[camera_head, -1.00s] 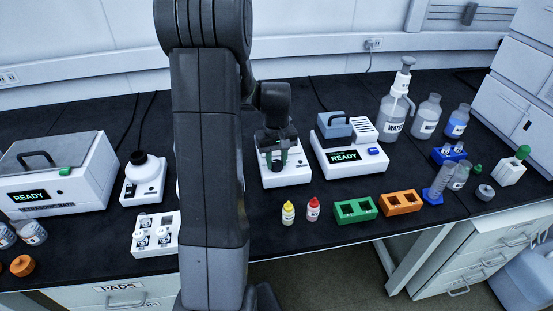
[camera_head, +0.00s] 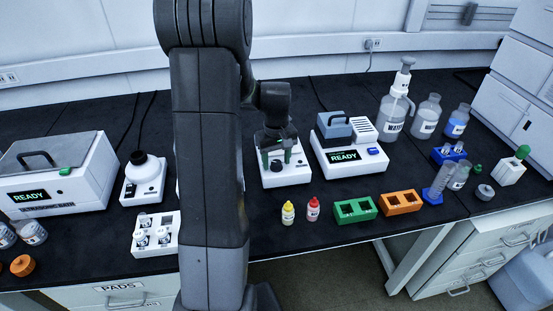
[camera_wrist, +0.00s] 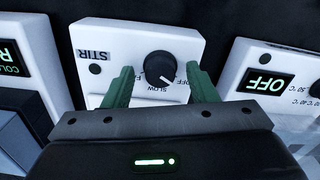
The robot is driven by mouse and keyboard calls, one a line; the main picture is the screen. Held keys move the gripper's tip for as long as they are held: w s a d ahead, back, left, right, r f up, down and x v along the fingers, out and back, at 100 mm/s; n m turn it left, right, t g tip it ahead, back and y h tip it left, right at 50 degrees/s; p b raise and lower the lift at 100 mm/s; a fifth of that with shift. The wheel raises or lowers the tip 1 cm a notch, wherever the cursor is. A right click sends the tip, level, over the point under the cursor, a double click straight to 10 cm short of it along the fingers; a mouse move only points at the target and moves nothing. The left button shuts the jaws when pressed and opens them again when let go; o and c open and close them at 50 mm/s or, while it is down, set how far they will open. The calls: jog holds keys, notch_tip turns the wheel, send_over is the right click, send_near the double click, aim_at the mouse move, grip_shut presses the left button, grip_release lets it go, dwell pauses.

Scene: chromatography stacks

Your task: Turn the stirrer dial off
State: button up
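The stirrer (camera_head: 287,178) is a white box marked STIR, behind the yellow and red bottles in the head view. In the wrist view its face (camera_wrist: 185,45) shows upside down with a round black dial (camera_wrist: 160,66). The dial's white pointer aims down and to the right, near the SLOW and OFF labels, which my right finger partly crowds. My gripper (camera_wrist: 161,86) is open, its two green fingers on either side of the dial with visible gaps. It also shows above the stirrer in the head view (camera_head: 276,158). How far the fingertips are from the face is unclear.
A device reading READY (camera_head: 350,160) stands close right of the stirrer. A yellow-capped bottle (camera_head: 288,213) and a red-capped bottle (camera_head: 313,210) stand in front, beside a green rack (camera_head: 355,209). In the wrist view, a device reading OFF (camera_wrist: 265,82) flanks the stirrer.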

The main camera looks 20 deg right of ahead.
aim_at(276, 163)
notch_tip(276, 163, up, 14)
jog(key=shift+p, duration=0.35)
jog(key=shift+f, duration=0.1)
notch_tip(276, 163, down, 14)
jog(key=shift+b, duration=0.35)
dwell(0.5)
dwell(0.3)
